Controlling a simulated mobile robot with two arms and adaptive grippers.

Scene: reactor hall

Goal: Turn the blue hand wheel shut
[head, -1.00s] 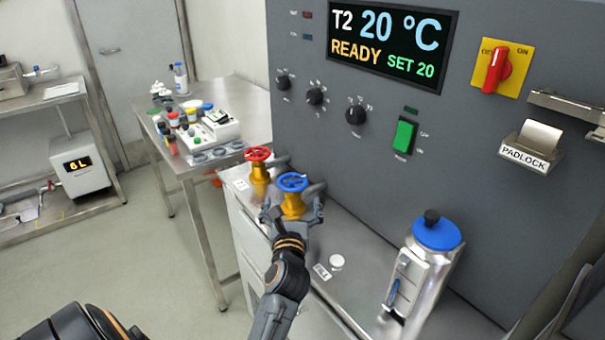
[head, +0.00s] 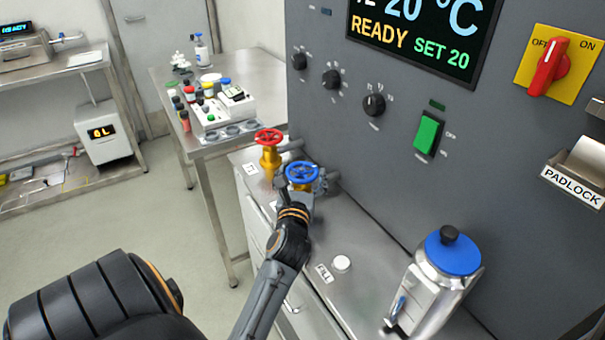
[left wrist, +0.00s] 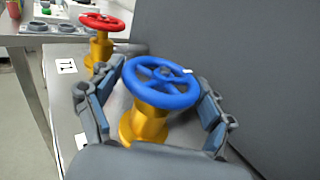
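The blue hand wheel (head: 302,177) sits on a yellow valve body on the steel cabinet ledge, close to the grey panel. It shows large in the left wrist view (left wrist: 163,83), with the yellow body (left wrist: 147,122) below. My left gripper (head: 301,186) is at the wheel. In the left wrist view its two fingers (left wrist: 156,100) stand spread, one on each side of the wheel. The gripper is open; a gap shows at the left finger, and I cannot tell whether the right finger touches the rim. My right gripper is not in view.
A red hand wheel (head: 269,137) on a yellow valve stands just left of the blue one. The grey panel (head: 340,130) rises close behind. A silver bottle with a blue top (head: 430,285) stands on the ledge at right.

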